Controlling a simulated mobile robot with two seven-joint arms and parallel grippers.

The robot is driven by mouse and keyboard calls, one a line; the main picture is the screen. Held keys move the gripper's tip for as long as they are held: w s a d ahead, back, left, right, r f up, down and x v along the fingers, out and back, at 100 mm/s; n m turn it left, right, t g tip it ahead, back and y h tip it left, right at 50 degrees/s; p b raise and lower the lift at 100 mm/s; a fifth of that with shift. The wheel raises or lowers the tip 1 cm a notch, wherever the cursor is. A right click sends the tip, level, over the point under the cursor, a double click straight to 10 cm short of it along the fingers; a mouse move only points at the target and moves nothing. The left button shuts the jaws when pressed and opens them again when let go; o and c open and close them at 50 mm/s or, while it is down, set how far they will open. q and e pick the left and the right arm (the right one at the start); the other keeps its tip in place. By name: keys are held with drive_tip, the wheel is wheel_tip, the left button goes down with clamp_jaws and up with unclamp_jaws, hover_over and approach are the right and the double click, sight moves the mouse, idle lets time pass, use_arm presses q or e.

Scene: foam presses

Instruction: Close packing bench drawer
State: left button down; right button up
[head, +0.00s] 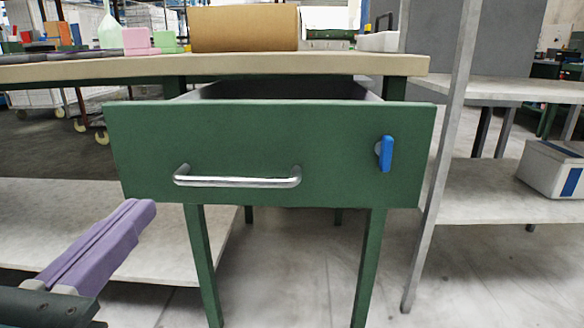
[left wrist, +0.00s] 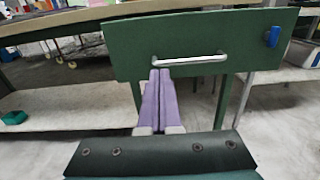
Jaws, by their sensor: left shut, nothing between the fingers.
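The packing bench drawer (head: 340,150) has a green front and stands pulled out from under the bench top (head: 350,65). A silver bar handle (head: 238,182) is on its front, left of the middle, and a blue latch (head: 386,153) is at its right. My left gripper (head: 145,207) has purple fingers, shut and empty. In the head view it is in front of and to the lower left of the drawer front. In the left wrist view, the fingertips (left wrist: 160,73) overlap the lower edge of the handle (left wrist: 190,59); I cannot tell whether they touch. My right gripper is not in view.
A brown roll (head: 243,28), pink and green blocks and other items stand on the bench top. A grey post (head: 440,160) rises close to the drawer's right side. A shelf with a grey box (head: 552,165) is at the right. A low pale shelf (head: 60,210) lies at the left.

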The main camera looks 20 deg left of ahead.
sight(194, 155)
use_arm(q)
drive_tip(key=b+x, duration=0.2)
drive_tip(key=x, duration=0.9)
drive_tip(key=shift+f, duration=0.1)
drive_tip(key=shift+w+a, duration=0.15)
drive_tip(key=shift+w, duration=0.2)
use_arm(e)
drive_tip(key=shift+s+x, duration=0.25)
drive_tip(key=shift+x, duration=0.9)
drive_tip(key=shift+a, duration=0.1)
